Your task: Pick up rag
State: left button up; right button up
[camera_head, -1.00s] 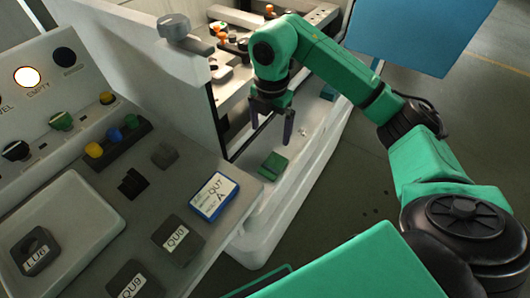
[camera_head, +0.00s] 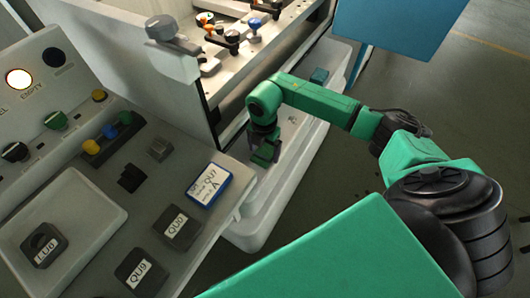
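A small green folded piece that looks like the rag (camera_head: 265,153) lies in the white trough beside the console. My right gripper (camera_head: 262,140) points down at it, with its dark fingers low and close around or against it. The fingertips are small, dark and partly hidden by the rag and the wrist, so I cannot tell whether they have closed on it. My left gripper is not in view.
The white trough (camera_head: 250,232) runs along the console's right side. Another small green item (camera_head: 319,76) lies farther up it. A blue-edged card (camera_head: 208,185) and dark labelled blocks (camera_head: 177,227) lie on the console ledge. A blue panel (camera_head: 395,25) hangs upper right.

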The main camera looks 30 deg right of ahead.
jog(key=c, duration=1.1)
notch_tip(320, 180, up, 15)
jog(key=b, duration=0.2)
notch_tip(320, 180, up, 5)
jog(key=p, duration=0.1)
send_over(264, 153)
